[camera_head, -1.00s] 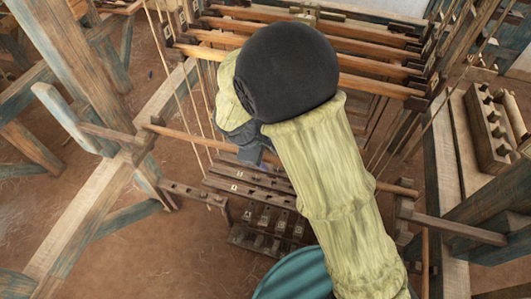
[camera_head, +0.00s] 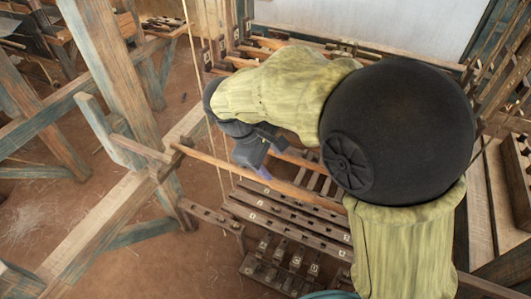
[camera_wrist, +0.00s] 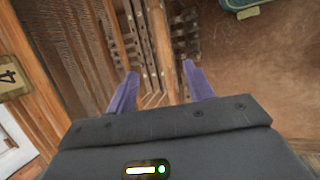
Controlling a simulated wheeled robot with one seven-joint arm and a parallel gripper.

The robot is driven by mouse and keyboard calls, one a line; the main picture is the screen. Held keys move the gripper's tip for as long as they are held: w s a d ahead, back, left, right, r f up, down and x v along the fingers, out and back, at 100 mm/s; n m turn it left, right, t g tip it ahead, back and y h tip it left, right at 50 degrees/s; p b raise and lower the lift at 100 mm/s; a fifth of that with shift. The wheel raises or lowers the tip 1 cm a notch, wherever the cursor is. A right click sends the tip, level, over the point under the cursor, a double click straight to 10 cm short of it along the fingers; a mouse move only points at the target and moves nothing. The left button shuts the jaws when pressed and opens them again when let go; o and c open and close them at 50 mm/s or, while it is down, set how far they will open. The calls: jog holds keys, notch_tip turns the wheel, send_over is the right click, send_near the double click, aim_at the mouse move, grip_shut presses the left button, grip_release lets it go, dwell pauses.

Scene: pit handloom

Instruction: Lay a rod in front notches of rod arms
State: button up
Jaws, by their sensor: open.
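A long, light-brown wooden rod (camera_head: 225,171) slants across the loom frame, its left end resting at the end of the left rod arm (camera_head: 140,147). Its right part runs behind my arm, so the right rod arm is hidden. I cannot tell which notch holds the left end. My gripper (camera_head: 262,172) points down at the rod's middle stretch, its fingertips close to it. In the wrist view the two purple fingers (camera_wrist: 160,84) are apart, with a brown bar (camera_wrist: 162,45), apparently the rod, running between them. I cannot tell whether they touch it.
Dark treadles (camera_head: 290,215) with numbered tags lie below the rod. Thick posts and beams (camera_head: 112,70) stand at the left. Hanging cords (camera_head: 205,100) drop near the gripper. Earth floor (camera_head: 180,265) is open at lower left.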

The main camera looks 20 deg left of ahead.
jog(key=v, duration=0.2)
jog(key=shift+s+a+r, duration=0.1)
jog(key=shift+a+r, duration=0.05)
jog(key=shift+r, duration=0.25)
dwell(0.4)
jog(key=w+d+f+m+g+y, duration=0.1)
jog(key=w+d+f+m, duration=0.15)
jog(key=d, duration=0.55)
jog(key=w+d+f+m+g+y, duration=0.1)
jog(key=d+f+m, duration=0.1)
jog(key=d+m, duration=0.35)
jog(key=s+d+f+m, duration=0.1)
jog(key=s+d+m, duration=0.1)
jog(key=d, duration=0.4)
jog(key=s+d+f+m+t+y, duration=0.1)
jog(key=d+f+m, duration=0.1)
jog(key=d+m, duration=0.2)
jog(key=s+d+f+m, duration=0.2)
jog(key=d, duration=0.6)
jog(key=shift+s+m+t+y, duration=0.3)
jog(key=shift+s+m+y, duration=0.05)
jog(key=shift+m+y, duration=0.05)
jog(key=shift+d, duration=0.1)
